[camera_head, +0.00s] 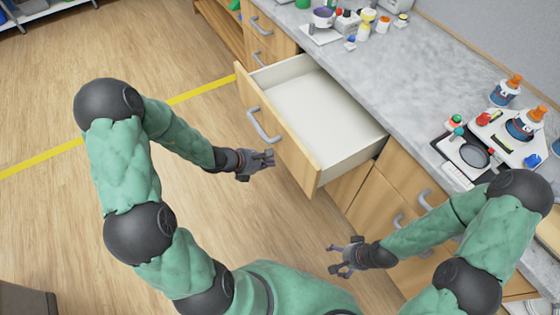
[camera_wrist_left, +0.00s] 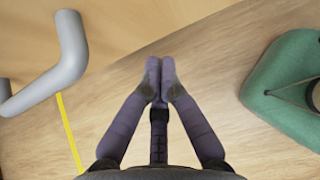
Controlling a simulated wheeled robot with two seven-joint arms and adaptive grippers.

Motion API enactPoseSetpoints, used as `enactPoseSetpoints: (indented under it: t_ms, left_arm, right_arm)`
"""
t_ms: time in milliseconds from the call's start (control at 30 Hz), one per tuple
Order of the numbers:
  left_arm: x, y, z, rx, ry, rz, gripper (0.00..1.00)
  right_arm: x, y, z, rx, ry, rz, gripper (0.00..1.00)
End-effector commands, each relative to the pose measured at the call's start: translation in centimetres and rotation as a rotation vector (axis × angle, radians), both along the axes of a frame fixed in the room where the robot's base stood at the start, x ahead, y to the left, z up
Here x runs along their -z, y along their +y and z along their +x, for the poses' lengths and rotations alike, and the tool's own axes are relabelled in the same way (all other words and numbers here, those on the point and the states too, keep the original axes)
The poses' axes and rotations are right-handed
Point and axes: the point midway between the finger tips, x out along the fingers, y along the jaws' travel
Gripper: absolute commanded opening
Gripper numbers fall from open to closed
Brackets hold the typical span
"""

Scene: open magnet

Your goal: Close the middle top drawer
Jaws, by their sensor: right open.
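The middle top drawer (camera_head: 318,112) is pulled far out of the wooden counter and looks empty inside. Its light wood front carries a grey bar handle (camera_head: 262,125). My left gripper (camera_head: 268,160) is just in front of the drawer front, below the handle and apart from it. In the left wrist view its fingertips (camera_wrist_left: 160,72) meet with nothing between them, and the grey handle (camera_wrist_left: 68,60) is at the left. My right gripper (camera_head: 336,258) is open and empty, in front of the cabinet to the right of the drawer.
The grey countertop (camera_head: 400,75) holds bottles (camera_head: 505,92), a tray with a dark round dish (camera_head: 472,155) and several small items. Shut drawers (camera_head: 265,40) are at the back left. Wood floor (camera_head: 45,120) with a yellow line (camera_head: 200,92) is clear.

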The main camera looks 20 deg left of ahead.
Motion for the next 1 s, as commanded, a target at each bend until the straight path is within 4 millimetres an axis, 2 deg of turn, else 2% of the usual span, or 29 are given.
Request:
enactPoseSetpoints:
  t_ms: [33,200,400,867,1000]
  left_arm:
    - [1.0,-0.5,0.5,0.004,0.000,0.000,0.00]
    - [0.7,-1.9,2.4,0.003,-0.002,0.001,0.00]
    - [0.6,-2.7,3.5,0.001,0.000,0.001,0.00]
    - [0.5,-2.8,3.7,0.001,0.000,0.001,0.00]
    - [0.4,-2.4,4.6,0.001,0.000,0.002,0.00]
  right_arm:
    - [0.8,0.0,0.0,0.000,0.000,0.000,0.90]
    - [1.3,0.0,0.0,0.000,0.000,0.000,0.90]
    - [1.6,0.0,0.0,0.000,0.000,0.000,0.90]
    - [1.5,0.0,0.0,0.000,0.000,0.000,0.90]
    - [0.9,0.0,0.0,0.000,0.000,0.000,0.90]
